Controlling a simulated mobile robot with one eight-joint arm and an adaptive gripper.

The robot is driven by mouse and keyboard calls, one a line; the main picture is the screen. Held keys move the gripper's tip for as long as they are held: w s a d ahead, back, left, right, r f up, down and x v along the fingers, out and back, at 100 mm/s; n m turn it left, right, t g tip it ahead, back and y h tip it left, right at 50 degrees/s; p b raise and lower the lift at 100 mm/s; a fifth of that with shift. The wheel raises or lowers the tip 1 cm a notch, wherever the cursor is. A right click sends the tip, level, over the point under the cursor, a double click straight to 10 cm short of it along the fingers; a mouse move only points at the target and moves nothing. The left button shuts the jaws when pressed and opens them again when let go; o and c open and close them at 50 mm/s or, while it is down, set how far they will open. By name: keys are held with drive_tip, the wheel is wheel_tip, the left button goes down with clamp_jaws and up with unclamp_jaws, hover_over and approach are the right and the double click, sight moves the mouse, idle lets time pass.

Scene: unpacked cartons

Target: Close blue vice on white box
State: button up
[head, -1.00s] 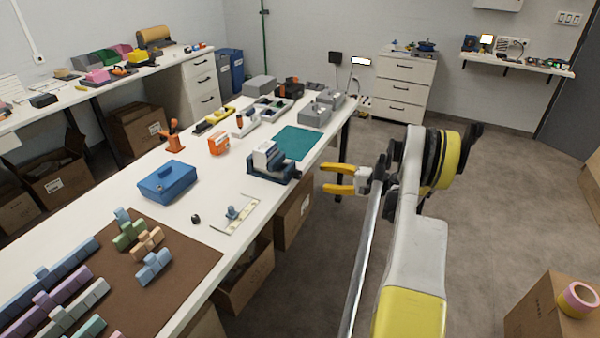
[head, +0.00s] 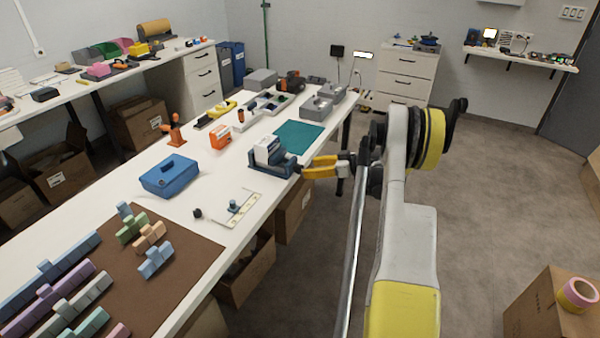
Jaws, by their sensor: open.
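The blue vice (head: 284,169) stands at the right edge of the white workbench. A white box (head: 265,148) sits upright between its jaws; whether the jaws touch it is too small to tell. My gripper (head: 303,167), with yellow fingers, reaches in from the right at the vice's right end, by its handle side. Its fingers are open. The fingertips are close to the vice, and I cannot tell whether they touch it. The vice's handle is mostly hidden by the fingers.
On the workbench (head: 225,175) a blue case (head: 170,175), an orange box (head: 220,136) and a green mat (head: 298,136) lie around the vice. Open cartons (head: 292,208) stand under the bench edge.

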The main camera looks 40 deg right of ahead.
sight(303, 168)
drive_tip(key=b+x, duration=0.1)
drive_tip(key=x, duration=0.4)
drive_tip(key=shift+c, duration=0.2)
drive_tip(key=c, duration=1.1)
drive_tip(key=shift+c, duration=0.3)
drive_tip(key=m+y+b, duration=0.1)
drive_tip(key=m, duration=0.2)
drive_tip(key=shift+d+f+g+y, duration=0.1)
drive_tip(key=shift+g+y, duration=0.2)
drive_tip(key=shift+y, duration=0.1)
drive_tip(key=m+y, duration=0.2)
drive_tip(key=shift+w+m, duration=0.1)
drive_tip(key=shift+m, duration=0.3)
